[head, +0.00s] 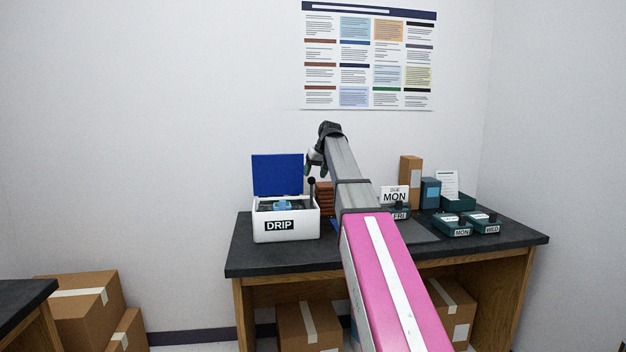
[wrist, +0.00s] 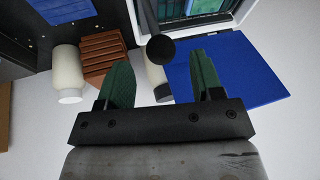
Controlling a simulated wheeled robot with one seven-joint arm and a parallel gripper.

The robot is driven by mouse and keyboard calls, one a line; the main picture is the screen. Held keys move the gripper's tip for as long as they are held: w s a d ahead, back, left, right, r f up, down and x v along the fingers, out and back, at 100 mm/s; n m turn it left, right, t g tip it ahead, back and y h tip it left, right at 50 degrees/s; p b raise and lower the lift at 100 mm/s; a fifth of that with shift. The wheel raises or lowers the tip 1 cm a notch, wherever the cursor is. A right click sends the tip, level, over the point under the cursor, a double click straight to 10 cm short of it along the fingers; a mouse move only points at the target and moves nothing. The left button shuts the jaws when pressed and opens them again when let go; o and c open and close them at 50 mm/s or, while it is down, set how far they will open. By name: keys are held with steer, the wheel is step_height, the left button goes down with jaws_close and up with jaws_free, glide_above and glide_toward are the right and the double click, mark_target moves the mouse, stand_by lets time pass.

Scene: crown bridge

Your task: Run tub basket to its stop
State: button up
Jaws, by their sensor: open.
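The tub (head: 285,227) is a white box labelled DRIP on the left of the bench. Its blue lid (head: 277,175) stands open, and also shows in the wrist view (wrist: 235,85). A light-blue item (head: 282,204) shows inside; I cannot make out the basket clearly. A black ball knob (head: 311,181) on a rod rises at the tub's right side. My gripper (head: 313,167) is above the tub's right side, near the knob. In the wrist view, its green fingers (wrist: 160,60) are open and empty, with the knob (wrist: 160,48) showing between and beyond their tips. Contact is not visible.
A reddish-brown stack (wrist: 103,52) and a cream bottle (wrist: 67,72) stand beside the tub. Dark boxes labelled FRI (head: 399,214), MON (head: 453,227) and WED (head: 486,223) are on the right of the bench (head: 350,255). Upright cartons stand behind them.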

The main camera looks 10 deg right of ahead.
steer(key=v, duration=0.7)
steer(key=shift+r, duration=0.2)
steer(key=shift+s, duration=0.1)
